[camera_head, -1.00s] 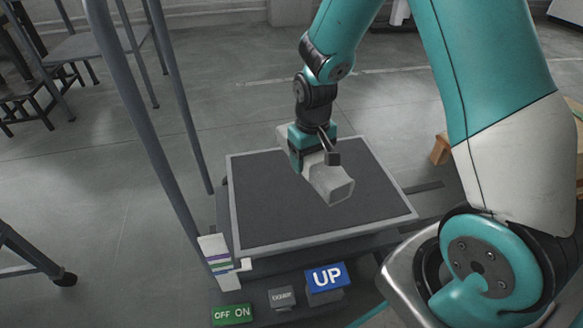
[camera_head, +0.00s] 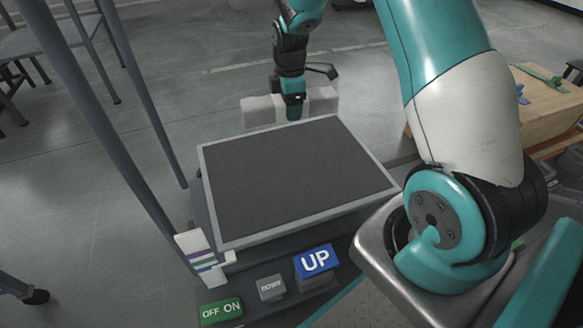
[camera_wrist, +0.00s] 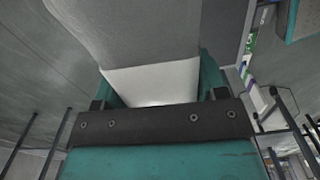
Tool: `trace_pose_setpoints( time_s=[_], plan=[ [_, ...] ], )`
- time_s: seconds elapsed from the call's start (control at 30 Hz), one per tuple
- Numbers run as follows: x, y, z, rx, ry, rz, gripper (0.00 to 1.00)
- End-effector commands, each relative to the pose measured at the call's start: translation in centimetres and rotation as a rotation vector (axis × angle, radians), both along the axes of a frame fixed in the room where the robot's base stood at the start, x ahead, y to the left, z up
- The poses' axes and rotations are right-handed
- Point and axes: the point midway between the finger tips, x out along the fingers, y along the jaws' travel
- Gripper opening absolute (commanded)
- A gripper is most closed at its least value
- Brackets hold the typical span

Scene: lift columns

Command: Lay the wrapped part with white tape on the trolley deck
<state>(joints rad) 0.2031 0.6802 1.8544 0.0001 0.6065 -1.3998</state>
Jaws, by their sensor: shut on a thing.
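My gripper (camera_head: 294,103) is shut on the wrapped part (camera_head: 260,110), a pale grey block held crosswise near its middle. In the wrist view the wrapped part (camera_wrist: 150,35) shows a white tape band (camera_wrist: 155,82) between the fingers. In the head view the part appears level, at the far edge of a dark flat deck (camera_head: 290,175) with a light grey rim; the gap between part and deck is hard to judge. The deck is empty. I cannot tell for sure that it is the trolley deck.
In front of the deck are a blue UP button (camera_head: 316,261), a grey button (camera_head: 270,288) and a green OFF ON switch (camera_head: 221,311). A grey post (camera_head: 110,130) rises at the left.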

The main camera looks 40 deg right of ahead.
Motion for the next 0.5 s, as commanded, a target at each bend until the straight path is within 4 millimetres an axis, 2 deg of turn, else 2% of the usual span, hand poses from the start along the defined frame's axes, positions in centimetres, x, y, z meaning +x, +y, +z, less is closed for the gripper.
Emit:
trace_pose_setpoints(
  time_s=[0.13,0.23,0.5],
  plan=[
    [0.4,-0.7,-0.2,0.000,-0.001,0.078,0.23],
    [0.4,-0.8,-1.6,0.000,0.001,0.095,0.23],
    [0.4,-0.8,-8.8,0.001,0.002,0.095,0.23]
  ],
)
